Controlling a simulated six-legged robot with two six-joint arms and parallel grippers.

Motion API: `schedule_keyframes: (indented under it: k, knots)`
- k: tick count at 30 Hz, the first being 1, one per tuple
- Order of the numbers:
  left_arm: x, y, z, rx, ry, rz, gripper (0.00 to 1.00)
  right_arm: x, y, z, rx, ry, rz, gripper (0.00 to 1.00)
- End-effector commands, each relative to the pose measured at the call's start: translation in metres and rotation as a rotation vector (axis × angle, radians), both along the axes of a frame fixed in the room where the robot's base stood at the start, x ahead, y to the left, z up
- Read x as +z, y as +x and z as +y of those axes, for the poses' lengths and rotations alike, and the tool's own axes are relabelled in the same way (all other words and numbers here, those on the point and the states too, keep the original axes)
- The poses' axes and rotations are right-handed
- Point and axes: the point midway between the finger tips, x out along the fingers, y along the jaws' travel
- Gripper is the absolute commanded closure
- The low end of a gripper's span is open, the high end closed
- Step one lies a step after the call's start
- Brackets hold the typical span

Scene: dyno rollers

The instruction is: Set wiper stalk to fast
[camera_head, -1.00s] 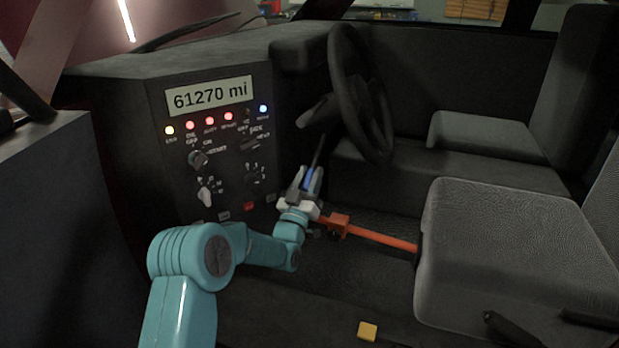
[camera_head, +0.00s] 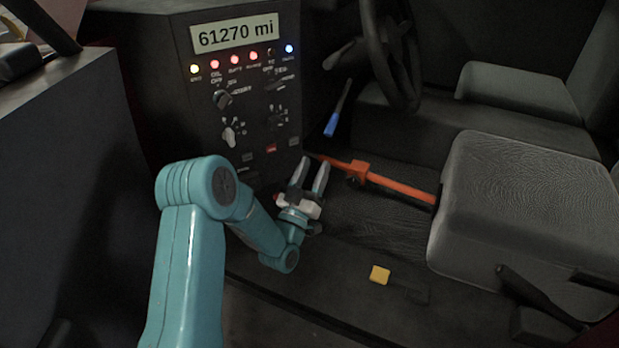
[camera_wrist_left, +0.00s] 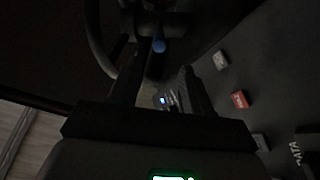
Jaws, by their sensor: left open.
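The wiper stalk (camera_head: 338,110) is a thin dark lever with a blue tip. It hangs down and slightly left from below the steering wheel (camera_head: 388,55) in the head view. Its blue tip also shows in the left wrist view (camera_wrist_left: 159,45), beyond the fingers. My left gripper (camera_head: 309,172) is open and empty, with its fingers pointing up. It is below and left of the stalk's blue tip, apart from it. My right gripper is not in view.
The dashboard panel (camera_head: 245,95) with knobs and lit lamps stands left of the stalk. A grey seat (camera_head: 530,205) is at the right. A yellow-ended pedal or handle (camera_head: 380,275) sits low in front.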

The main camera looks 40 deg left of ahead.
Motion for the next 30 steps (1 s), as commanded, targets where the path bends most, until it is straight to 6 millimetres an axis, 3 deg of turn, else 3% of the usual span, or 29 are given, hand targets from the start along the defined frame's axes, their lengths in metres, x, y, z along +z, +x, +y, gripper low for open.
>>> schedule_keyframes:
  k: [7,30]
  knots:
    - [-0.012,-0.021,-0.005,0.0,0.0,0.001,0.52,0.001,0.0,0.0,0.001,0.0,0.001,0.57]
    - [-0.012,-0.023,-0.006,-0.001,0.001,0.0,0.52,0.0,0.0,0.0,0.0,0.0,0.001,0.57]
